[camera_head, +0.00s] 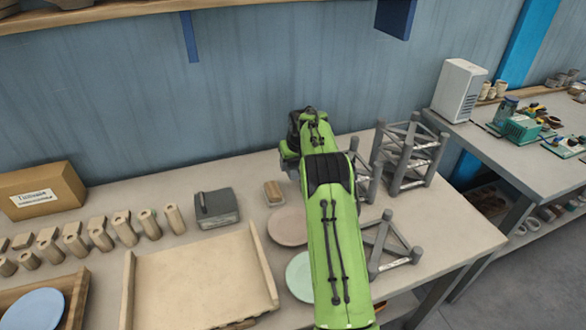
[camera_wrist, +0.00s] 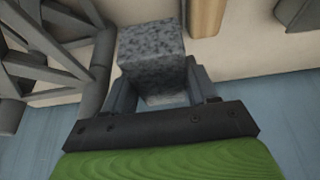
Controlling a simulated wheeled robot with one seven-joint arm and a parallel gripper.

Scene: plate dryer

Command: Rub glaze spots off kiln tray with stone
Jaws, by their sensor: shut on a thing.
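In the wrist view, my gripper (camera_wrist: 160,80) is shut on a grey, dark-speckled block, the stone (camera_wrist: 148,46), with a finger on each side. In the head view my green arm reaches over the table toward the back wall and hides the gripper's fingers and the stone. A shallow beige tray with raised edges, which looks like the kiln tray (camera_head: 263,265), lies on the table left of my arm. No glaze spots can be made out on it. My gripper is well behind and to the right of the tray.
Grey lattice racks (camera_head: 408,160) stand close to the right of my arm; one also shows in the wrist view (camera_wrist: 60,60). Wooden cylinders (camera_head: 122,224) stand left.

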